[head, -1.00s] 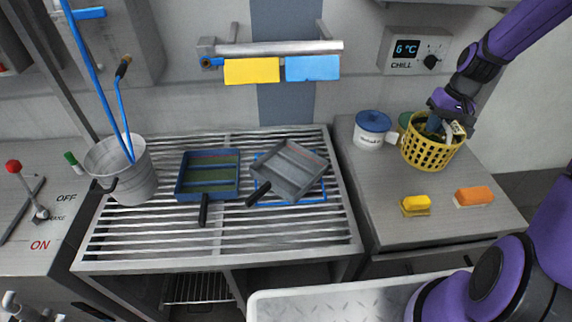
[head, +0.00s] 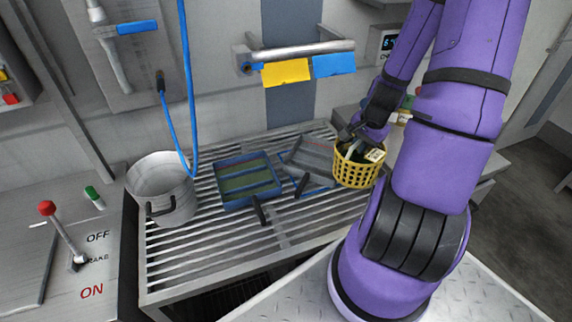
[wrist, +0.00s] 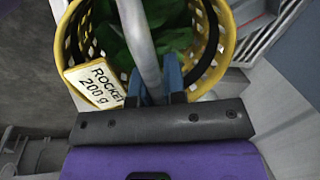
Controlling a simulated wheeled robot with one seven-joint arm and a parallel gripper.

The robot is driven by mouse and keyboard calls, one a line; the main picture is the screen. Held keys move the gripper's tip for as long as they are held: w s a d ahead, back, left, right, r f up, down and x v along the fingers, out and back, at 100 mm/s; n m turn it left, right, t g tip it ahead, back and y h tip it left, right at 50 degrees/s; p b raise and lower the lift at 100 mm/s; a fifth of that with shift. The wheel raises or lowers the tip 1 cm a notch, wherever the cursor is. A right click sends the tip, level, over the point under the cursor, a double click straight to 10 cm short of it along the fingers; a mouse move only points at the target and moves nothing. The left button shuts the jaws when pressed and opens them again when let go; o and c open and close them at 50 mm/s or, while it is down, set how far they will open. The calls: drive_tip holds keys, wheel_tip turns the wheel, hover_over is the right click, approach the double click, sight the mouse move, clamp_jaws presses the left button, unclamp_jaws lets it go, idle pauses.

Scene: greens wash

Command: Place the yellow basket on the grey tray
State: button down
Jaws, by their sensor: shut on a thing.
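The yellow basket (head: 355,174) hangs upright from my gripper (head: 350,138) in the head view, over the right part of the slatted rack. In the wrist view, blue fingertips (wrist: 162,82) are shut on its grey handle (wrist: 141,45). Green leaves and a label reading "ROCKET 200 g" (wrist: 96,85) show at the yellow basket (wrist: 222,52). The grey tray (head: 306,156) lies skewed on the rack just left of the basket, its dark handle toward the front. The basket and gripper hide its right side. The gap beneath the basket is hard to judge.
A blue tray (head: 247,184) with a dark handle lies left of the grey tray. A metal pot (head: 163,190) stands at the rack's left edge. A rail with yellow and blue cloths (head: 286,72) is on the wall behind. My arm hides most of the right counter.

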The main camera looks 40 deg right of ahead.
drive_tip(key=shift+w+a, duration=0.1)
drive_tip(key=shift+a, duration=0.25)
drive_tip(key=shift+w+a+f, duration=0.1)
drive_tip(key=shift+w+a, duration=0.1)
drive_tip(key=shift+w, duration=0.1)
drive_tip(key=w+f, duration=0.2)
drive_tip(key=w, duration=0.5)
drive_tip(key=w+f, duration=0.3)
drive_tip(key=w, duration=0.5)
drive_tip(key=shift+w, duration=0.15)
drive_tip(key=c, duration=1.2)
unclamp_jaws()
drive_tip(key=shift+f, duration=0.1)
